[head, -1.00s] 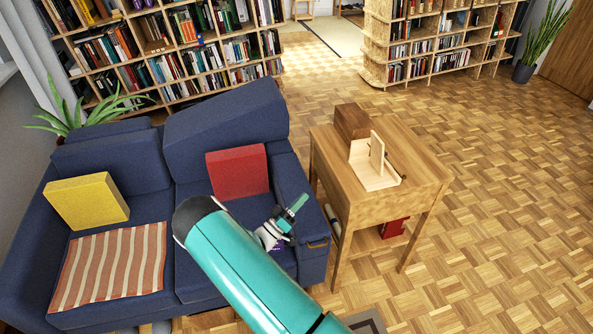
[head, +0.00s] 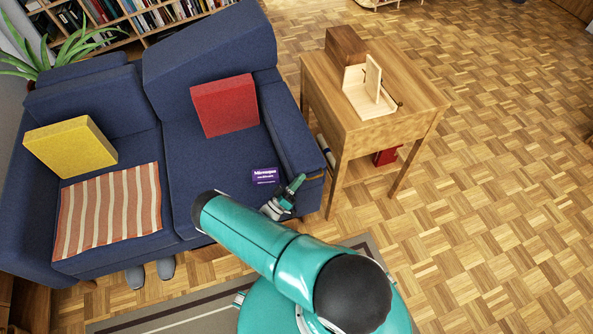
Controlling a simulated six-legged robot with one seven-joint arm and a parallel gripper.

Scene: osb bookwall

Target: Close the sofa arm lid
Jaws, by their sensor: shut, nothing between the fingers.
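The blue sofa (head: 190,150) stands at the left. Its right sofa arm (head: 290,125) runs from the backrest to the front, and its padded top looks flat. A small brown strip (head: 315,176) shows at the arm's front end. I cannot tell from this view whether the lid is fully down. My gripper (head: 298,180) is shut and empty at the front inner corner of that arm. I cannot tell whether it touches the arm. My teal arm hides part of the sofa's front edge.
A purple book (head: 265,175) lies on the seat beside my gripper. A red cushion (head: 224,106), yellow cushion (head: 70,147) and striped cloth (head: 108,210) are on the sofa. A wooden table (head: 405,110) with boxes stands close right. Open floor (head: 510,200) lies beyond it.

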